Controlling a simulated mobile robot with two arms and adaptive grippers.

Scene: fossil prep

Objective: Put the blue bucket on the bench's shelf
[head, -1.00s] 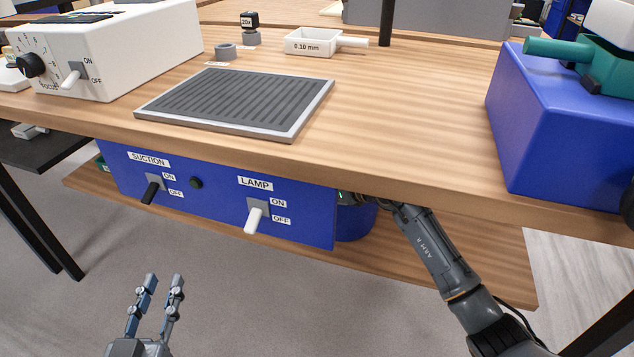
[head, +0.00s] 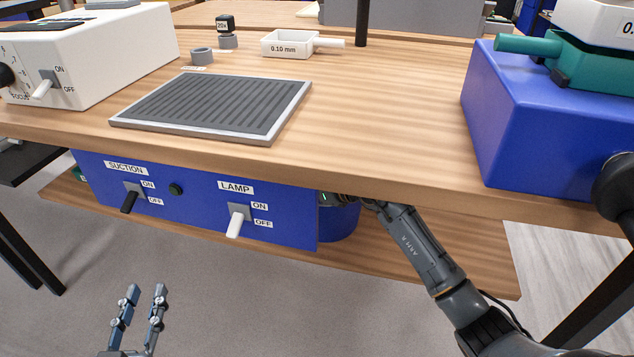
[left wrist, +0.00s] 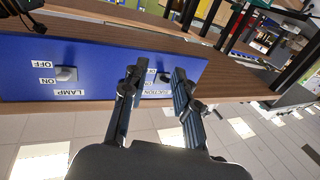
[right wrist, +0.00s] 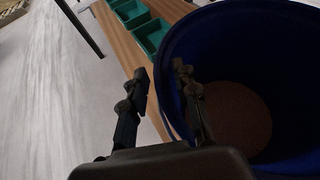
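The blue bucket (head: 340,222) shows in the head view under the bench top, partly hidden behind the blue switch panel. It is over the wooden shelf (head: 440,268); whether its base rests there is hard to tell. In the right wrist view the bucket (right wrist: 255,22) is upright, with brown material low inside. In the head view the bench top hides much of this hand. My left gripper (head: 146,292) is open and empty, in front of the bench.
The blue panel (head: 208,205) with suction and lamp switches hangs below the bench top (head: 390,110). Green bins (right wrist: 150,32) stand on the shelf beside the bucket. A ridged mat (head: 200,105), a white box and a blue box (head: 540,130) stand on the bench top.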

